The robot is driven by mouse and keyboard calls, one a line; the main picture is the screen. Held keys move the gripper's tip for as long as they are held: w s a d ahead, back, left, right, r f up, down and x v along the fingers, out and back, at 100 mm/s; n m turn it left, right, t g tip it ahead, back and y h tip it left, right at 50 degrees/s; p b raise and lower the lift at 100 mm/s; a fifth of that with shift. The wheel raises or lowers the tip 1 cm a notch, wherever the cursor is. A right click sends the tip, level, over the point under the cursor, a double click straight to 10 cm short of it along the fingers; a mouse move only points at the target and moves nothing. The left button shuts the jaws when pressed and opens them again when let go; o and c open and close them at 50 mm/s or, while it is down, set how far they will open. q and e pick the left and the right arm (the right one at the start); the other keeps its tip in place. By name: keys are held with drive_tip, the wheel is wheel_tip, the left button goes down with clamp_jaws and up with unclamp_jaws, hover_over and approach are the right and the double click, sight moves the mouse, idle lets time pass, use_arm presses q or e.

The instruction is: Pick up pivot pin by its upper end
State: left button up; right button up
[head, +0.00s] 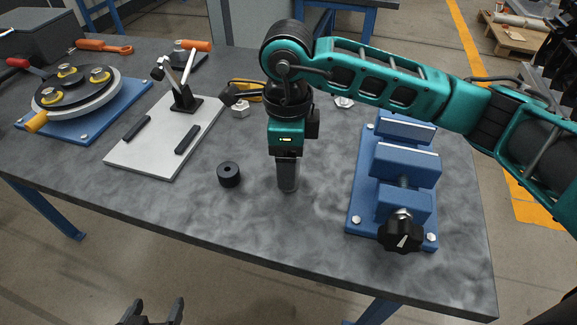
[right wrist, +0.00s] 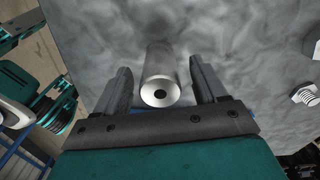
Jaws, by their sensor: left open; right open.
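The pivot pin (right wrist: 160,75) is a smooth silver-grey cylinder with a dark hole in its near end face. In the right wrist view it stands between the two fingers of my open right gripper (right wrist: 160,92), with a visible gap on both sides. In the head view my right gripper (head: 288,175) points down over the middle of the table, and I cannot clearly tell pin from finger there. My left gripper (head: 158,309) is open and empty at the bottom edge, in front of the table.
A black ring-shaped part (head: 229,175) stands left of the right gripper. A blue vise (head: 354,205) stands to the right. A white plate with a toggle clamp (head: 140,160) and a blue-based round fixture (head: 95,122) are at left. A hex nut (head: 240,111) lies behind. The front table strip is clear.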

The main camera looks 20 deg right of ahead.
drive_tip(key=shift+f, duration=0.85)
drive_tip(key=shift+c, duration=0.2)
clamp_jaws()
drive_tip(key=shift+r, duration=0.1)
